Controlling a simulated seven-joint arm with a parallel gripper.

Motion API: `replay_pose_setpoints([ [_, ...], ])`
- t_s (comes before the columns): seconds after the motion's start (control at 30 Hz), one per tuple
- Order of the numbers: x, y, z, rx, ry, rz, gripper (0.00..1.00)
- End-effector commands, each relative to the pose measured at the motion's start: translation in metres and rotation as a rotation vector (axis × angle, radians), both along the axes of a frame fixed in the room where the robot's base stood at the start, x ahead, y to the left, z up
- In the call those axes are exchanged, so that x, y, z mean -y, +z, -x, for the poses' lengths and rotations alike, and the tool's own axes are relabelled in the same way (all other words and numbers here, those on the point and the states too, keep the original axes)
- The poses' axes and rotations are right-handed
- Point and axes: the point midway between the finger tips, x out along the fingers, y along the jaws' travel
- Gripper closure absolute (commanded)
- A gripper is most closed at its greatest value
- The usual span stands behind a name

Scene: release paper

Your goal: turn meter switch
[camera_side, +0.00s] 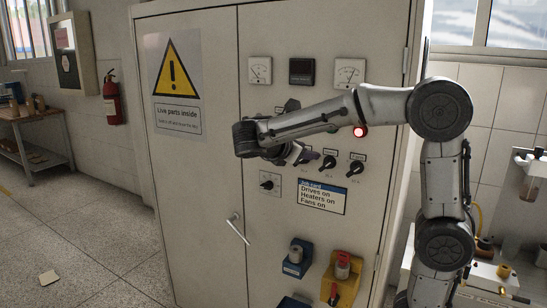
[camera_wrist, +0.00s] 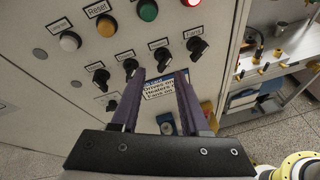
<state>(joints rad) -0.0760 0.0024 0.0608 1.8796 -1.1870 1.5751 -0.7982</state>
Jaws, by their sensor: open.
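The panel has a row of black rotary switches; in the wrist view these include the leftmost switch (camera_wrist: 101,78), a second (camera_wrist: 131,68), a third (camera_wrist: 163,58) and the rightmost (camera_wrist: 198,47). Another black switch on its own plate (camera_side: 268,184) sits lower left, and it also shows in the wrist view (camera_wrist: 112,105). I cannot read which one is labelled for the meter. Two dial meters (camera_side: 260,70) (camera_side: 350,73) flank a dark display (camera_side: 302,71) above. My gripper (camera_side: 303,155) is open and empty before the row; its fingers (camera_wrist: 160,78) frame part of the job card.
The job card (camera_side: 322,197) reads drives, heaters and fans on. A lit red lamp (camera_side: 360,132) is near my arm. White (camera_wrist: 70,41), orange (camera_wrist: 106,26) and green (camera_wrist: 148,10) buttons are above the switches. A door handle (camera_side: 237,229) protrudes lower left.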

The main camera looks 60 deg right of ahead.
Motion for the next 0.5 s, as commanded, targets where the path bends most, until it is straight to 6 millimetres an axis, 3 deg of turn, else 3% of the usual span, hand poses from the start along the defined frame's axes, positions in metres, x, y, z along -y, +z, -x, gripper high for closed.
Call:
replay_pose_setpoints([
  [0.03,0.000,0.000,-0.024,-0.065,0.016,0.066,0.55],
  [0.1,-0.002,-0.001,-0.052,-0.140,0.035,0.152,0.55],
  [0.3,-0.015,-0.029,-0.122,-0.282,0.094,0.318,0.55],
  [0.5,-0.025,-0.070,-0.148,-0.369,0.132,0.338,0.55],
])
